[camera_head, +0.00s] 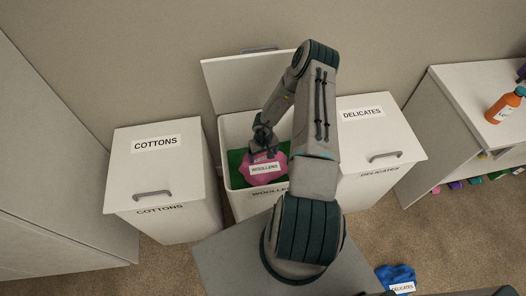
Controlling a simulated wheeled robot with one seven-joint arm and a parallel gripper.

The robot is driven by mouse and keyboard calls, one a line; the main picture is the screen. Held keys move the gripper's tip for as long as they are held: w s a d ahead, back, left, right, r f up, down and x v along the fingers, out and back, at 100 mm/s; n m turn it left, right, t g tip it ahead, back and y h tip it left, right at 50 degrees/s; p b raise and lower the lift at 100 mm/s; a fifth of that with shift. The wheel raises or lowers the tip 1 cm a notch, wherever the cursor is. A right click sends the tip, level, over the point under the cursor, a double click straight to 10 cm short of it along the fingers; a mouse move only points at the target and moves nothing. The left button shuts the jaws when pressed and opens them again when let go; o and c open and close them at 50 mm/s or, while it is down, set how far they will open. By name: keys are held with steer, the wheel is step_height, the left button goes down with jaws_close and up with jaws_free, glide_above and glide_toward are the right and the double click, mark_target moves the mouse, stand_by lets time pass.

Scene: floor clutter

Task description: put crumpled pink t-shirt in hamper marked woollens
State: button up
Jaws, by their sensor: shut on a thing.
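The crumpled pink t-shirt (274,176) has a white tag reading "WOOLLENS". My gripper (262,153) is shut on the pink t-shirt, from above. Both are over the opening of the middle hamper (226,139), whose front label reads "WOOLLENS", partly hidden. Its lid (235,75) stands raised at the back. A green cloth (237,172) shows inside, beside and below the t-shirt. I cannot tell whether the t-shirt touches it. My arm hides the right part of the hamper.
The closed COTTONS hamper (150,165) stands left and the closed DELICATES hamper (377,142) right. A blue cloth (396,276) tagged "DELICATES" lies on the carpet at lower right. A white shelf unit (470,90) at right bears an orange bottle (503,105).

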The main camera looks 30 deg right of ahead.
mark_target(263, 159)
step_height(263, 159, down, 7)
steer(key=b, duration=0.4)
steer(key=o, duration=1.1)
steer(key=shift+c, duration=0.2)
step_height(263, 159, up, 14)
steer(key=shift+f+p, duration=0.1)
steer(key=shift+p, duration=0.9)
